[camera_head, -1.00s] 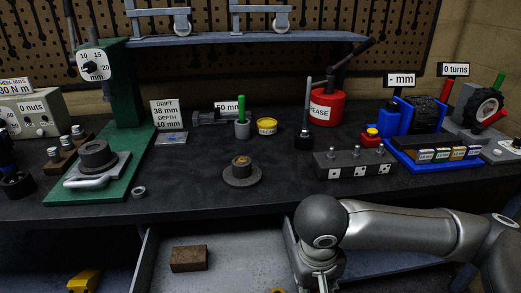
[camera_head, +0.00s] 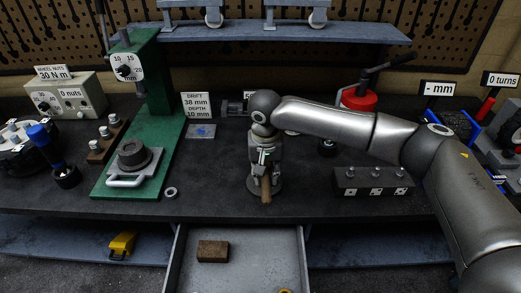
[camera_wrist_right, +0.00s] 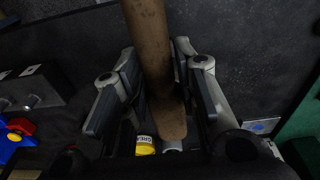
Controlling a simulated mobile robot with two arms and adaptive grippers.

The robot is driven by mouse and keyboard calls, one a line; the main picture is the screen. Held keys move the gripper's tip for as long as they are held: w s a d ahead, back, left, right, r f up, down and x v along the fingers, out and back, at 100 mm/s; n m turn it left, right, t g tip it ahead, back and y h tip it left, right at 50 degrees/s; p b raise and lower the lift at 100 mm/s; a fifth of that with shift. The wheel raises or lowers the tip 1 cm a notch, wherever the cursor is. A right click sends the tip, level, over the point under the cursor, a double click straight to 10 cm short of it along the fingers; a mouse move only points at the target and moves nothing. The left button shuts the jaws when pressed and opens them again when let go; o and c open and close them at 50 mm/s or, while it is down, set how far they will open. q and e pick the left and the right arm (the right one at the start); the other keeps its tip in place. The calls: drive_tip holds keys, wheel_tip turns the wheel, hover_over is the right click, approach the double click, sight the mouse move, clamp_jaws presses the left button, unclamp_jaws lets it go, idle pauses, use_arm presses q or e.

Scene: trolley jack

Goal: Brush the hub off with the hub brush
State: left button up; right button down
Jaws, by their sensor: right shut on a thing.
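In the right wrist view the brush (camera_wrist_right: 150,50) lies between the two fingers (camera_wrist_right: 158,100). The bristles do not show clearly. My left gripper is not in view.
A green press (camera_head: 150,85) stands left of the hub, with a loose ring (camera_head: 170,192) beside it. A dark block with several studs (camera_head: 372,181) is to the right. An open drawer (camera_head: 236,277) below holds a brown block (camera_head: 213,251).

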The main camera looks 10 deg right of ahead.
drive_tip(key=shift+w+r, duration=0.15)
drive_tip(key=shift+r, duration=0.1)
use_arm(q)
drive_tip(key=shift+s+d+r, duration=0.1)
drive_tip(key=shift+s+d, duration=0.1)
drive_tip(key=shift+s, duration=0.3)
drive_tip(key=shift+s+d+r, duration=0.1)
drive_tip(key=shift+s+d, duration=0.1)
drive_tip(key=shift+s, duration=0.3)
use_arm(e)
drive_tip(key=shift+s, duration=0.2)
drive_tip(key=shift+r, duration=0.1)
drive_tip(key=shift+w+f+p, duration=0.1)
drive_tip(key=shift+f+p, duration=0.25)
drive_tip(key=shift+p, duration=0.25)
use_arm(q)
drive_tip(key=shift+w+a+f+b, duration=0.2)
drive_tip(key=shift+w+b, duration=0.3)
drive_tip(key=shift+b, duration=0.2)
use_arm(e)
wheel_tip(320, 180, down, 5)
drive_tip(key=shift+f, duration=0.15)
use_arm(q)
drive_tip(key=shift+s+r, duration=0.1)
use_arm(e)
drive_tip(key=shift+f, duration=0.6)
